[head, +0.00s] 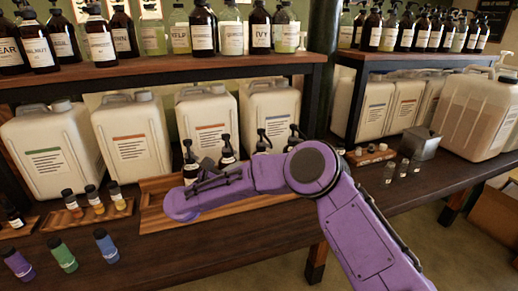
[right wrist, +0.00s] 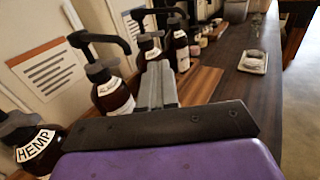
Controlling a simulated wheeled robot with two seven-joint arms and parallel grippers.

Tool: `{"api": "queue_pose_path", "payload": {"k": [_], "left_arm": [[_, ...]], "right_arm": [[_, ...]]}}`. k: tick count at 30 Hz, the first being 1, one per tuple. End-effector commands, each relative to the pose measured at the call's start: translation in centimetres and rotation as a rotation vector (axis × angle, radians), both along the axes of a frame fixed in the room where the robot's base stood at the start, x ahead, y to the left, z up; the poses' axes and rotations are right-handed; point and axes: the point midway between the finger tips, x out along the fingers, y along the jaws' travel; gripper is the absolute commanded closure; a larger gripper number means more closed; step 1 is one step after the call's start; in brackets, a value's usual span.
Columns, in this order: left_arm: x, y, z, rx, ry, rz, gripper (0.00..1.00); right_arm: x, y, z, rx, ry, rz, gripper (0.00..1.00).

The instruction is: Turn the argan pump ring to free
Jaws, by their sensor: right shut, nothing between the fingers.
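Several amber pump bottles with black pump heads stand in a row on a wooden tray (head: 150,212) in the head view. No label there is readable as argan, and my arm covers part of the row. In the right wrist view a bottle labelled HEMP (right wrist: 38,145) is at the lower left. An amber pump bottle (right wrist: 114,97) stands just left of the fingers, its label too small to read. More pump bottles (right wrist: 180,48) stand beyond. My right gripper (right wrist: 158,82) is shut and empty beside these bottles; whether it touches one is unclear. My left gripper is out of view.
White canisters (head: 135,137) line the back under a shelf (head: 200,69) full of bottles. A grey metal box (head: 421,142) and clear vials (head: 389,172) stand to the right. The table's right front is mostly bare.

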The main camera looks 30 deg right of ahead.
Motion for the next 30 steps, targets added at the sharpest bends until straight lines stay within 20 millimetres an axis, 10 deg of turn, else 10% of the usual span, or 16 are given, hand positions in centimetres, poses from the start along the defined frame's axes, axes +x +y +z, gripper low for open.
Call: {"api": "queue_pose_path", "payload": {"k": [30], "left_arm": [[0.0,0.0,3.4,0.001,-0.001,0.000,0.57]], "right_arm": [[5.2,-12.8,0.0,-0.001,0.002,0.002,1.00]]}}
